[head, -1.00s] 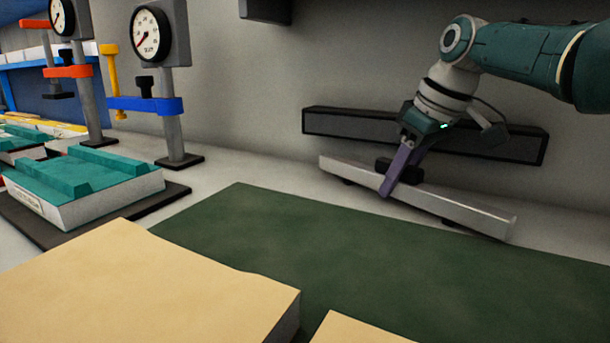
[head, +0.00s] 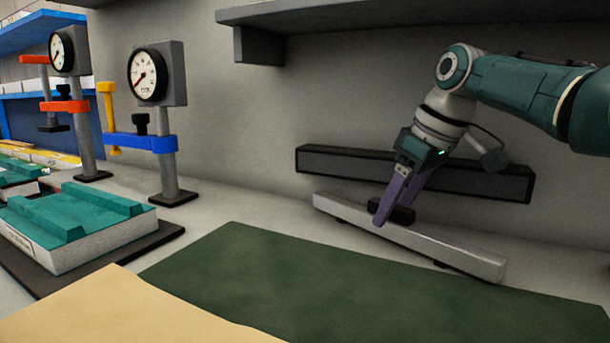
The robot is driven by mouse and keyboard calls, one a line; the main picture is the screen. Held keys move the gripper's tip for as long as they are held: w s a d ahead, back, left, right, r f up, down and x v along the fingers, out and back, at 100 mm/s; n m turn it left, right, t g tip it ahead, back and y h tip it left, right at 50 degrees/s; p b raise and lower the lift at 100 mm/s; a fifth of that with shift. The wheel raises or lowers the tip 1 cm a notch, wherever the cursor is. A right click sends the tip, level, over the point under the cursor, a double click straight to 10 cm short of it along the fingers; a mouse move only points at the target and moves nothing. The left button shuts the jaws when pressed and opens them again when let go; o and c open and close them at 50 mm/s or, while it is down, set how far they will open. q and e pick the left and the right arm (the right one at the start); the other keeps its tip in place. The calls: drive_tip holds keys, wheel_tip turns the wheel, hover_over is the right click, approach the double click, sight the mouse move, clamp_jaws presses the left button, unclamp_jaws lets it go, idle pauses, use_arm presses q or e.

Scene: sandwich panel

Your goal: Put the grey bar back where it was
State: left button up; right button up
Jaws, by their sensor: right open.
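The grey bar (head: 455,252) lies lengthwise at the back of the bench, in front of the wall, slanting down to the right in the picture. Small dark feet or supports show under it. A black knob or handle (head: 404,214) stands on its middle. My right gripper (head: 387,214) points down at this handle, its two purple fingers open. The fingers stand about the handle and partly hide it; I cannot tell whether they touch it. My left gripper is not in view.
A dark rail (head: 400,172) runs along the wall just behind the bar. A shelf (head: 400,12) hangs above. A dark green mat (head: 260,280) lies clear in front. Dial gauge stands (head: 158,75), a teal-topped block (head: 75,225) and a tan board (head: 120,310) are at left.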

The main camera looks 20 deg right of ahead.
drive_tip(key=shift+p+v, duration=0.5)
drive_tip(key=shift+v, duration=2.05)
